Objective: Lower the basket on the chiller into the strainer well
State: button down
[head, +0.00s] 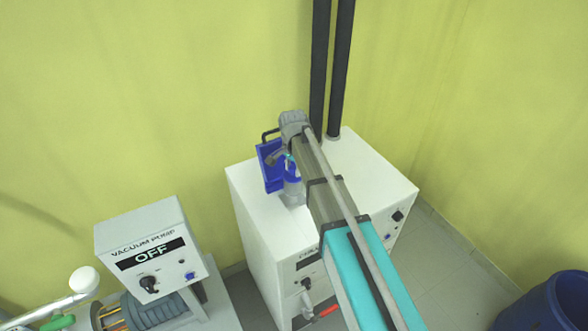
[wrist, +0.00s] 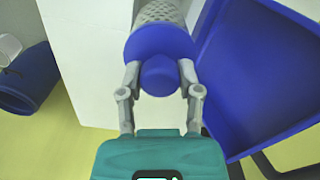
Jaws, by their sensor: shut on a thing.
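The basket (wrist: 160,12) is a grey perforated cylinder with a blue cap (wrist: 150,43) and a round blue knob. My gripper (wrist: 158,76) is shut on the knob, one finger on each side. In the head view the basket (head: 293,191) shows beside my arm, over the left part of the white chiller's top (head: 258,187). My gripper's fingers are mostly hidden there. I cannot tell whether the basket's lower end touches anything. I cannot make out the strainer well for certain in either view.
A blue tray (head: 270,165) stands close behind the basket; it also fills the wrist view's right side (wrist: 245,90). A vacuum pump box (head: 150,245) marked OFF is at left, a blue drum (head: 545,305) at lower right.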

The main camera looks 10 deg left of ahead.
aim_at(293, 175)
jog(key=shift+f, duration=0.1)
jog(key=shift+f+b, duration=1.65)
jog(key=shift+b, duration=0.1)
jog(key=shift+f+b, duration=5.05)
dwell(1.1)
